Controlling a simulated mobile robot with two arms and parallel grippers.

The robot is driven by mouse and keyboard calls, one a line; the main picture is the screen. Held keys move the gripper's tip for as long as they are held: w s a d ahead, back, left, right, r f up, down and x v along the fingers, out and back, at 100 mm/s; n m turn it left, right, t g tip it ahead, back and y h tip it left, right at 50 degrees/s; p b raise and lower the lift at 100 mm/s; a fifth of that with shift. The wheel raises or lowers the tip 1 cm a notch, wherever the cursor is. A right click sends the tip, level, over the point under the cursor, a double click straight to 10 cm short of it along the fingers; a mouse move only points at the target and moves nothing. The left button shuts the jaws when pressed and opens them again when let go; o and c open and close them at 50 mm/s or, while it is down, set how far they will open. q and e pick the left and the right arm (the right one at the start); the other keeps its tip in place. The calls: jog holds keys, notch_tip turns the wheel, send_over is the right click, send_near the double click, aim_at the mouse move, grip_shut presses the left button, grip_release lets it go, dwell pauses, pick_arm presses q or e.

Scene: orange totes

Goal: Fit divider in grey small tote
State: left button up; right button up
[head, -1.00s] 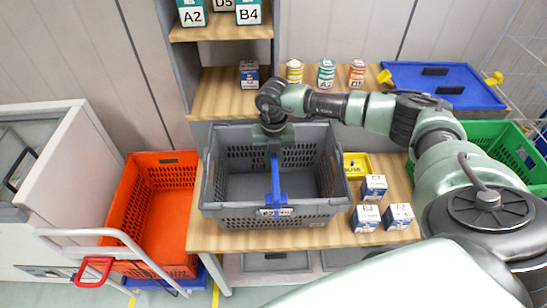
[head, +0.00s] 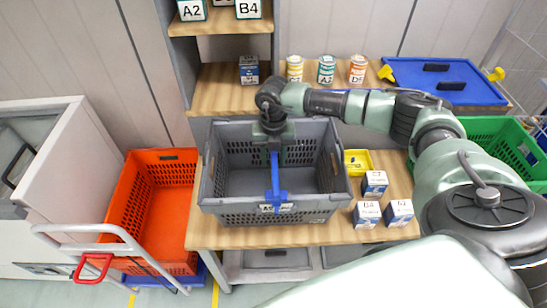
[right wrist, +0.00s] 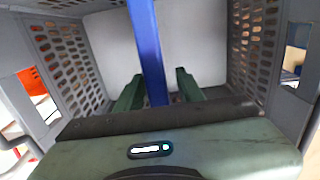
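The grey small tote (head: 215,190) stands on the wooden table, with a label on its front wall. A blue divider (head: 275,185) stands upright inside it, running from near the middle to the front wall; whether it is fully seated I cannot tell. My right gripper (head: 273,150) reaches down into the tote over the divider's far end. In the right wrist view, the right gripper's green fingers (right wrist: 158,92) stand apart on either side of the blue divider (right wrist: 150,45), with a gap on the right side. My left gripper is not in view.
An orange tote (head: 155,210) stands left of the table on a cart. Several small boxes (head: 367,214) and a yellow bin (head: 357,162) lie right of the grey tote. A blue-lidded tote (head: 440,85) and a green tote (head: 490,140) are farther right. Cans (head: 326,69) stand behind.

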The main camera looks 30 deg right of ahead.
jog(key=shift+r, duration=0.3)
jog(key=shift+w+r+p, duration=0.1)
jog(key=shift+r+p, duration=0.35)
jog(key=shift+p, duration=0.2)
notch_tip(320, 180, up, 11)
jog(key=b, duration=0.3)
jog(key=shift+f, duration=0.15)
jog(key=shift+r+b, duration=0.3)
jog(key=shift+r, duration=0.25)
